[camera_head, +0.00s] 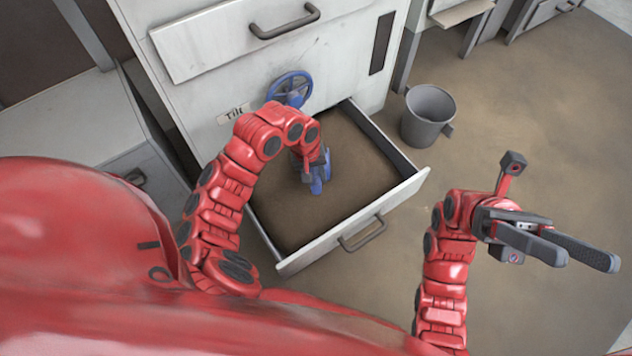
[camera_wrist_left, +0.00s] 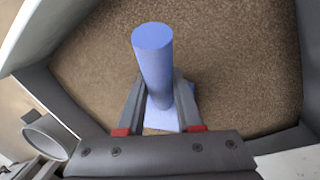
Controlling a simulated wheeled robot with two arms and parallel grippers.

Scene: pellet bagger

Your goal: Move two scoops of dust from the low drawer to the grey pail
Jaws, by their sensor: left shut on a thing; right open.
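The low drawer (camera_head: 410,188) is pulled out of the white cabinet and holds a layer of brown dust (camera_head: 325,185). My left gripper (camera_head: 314,172) is over the drawer, shut on a blue scoop (camera_head: 318,184). In the left wrist view the scoop's round handle (camera_wrist_left: 153,55) stands between the fingers, with its flat blue part below. I cannot tell if the scoop touches the dust or holds any. The grey pail (camera_head: 428,112) stands on the floor right of the drawer; it also shows in the left wrist view (camera_wrist_left: 47,137). My right gripper (camera_head: 588,260) is open and empty, right of the drawer.
A blue handwheel (camera_head: 290,88) sits on the cabinet front above the drawer, beside a "Tilt" label (camera_head: 234,113). A closed upper drawer (camera_head: 225,45) is above it. Other cabinets line the back. The brown floor (camera_head: 550,120) at right is clear.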

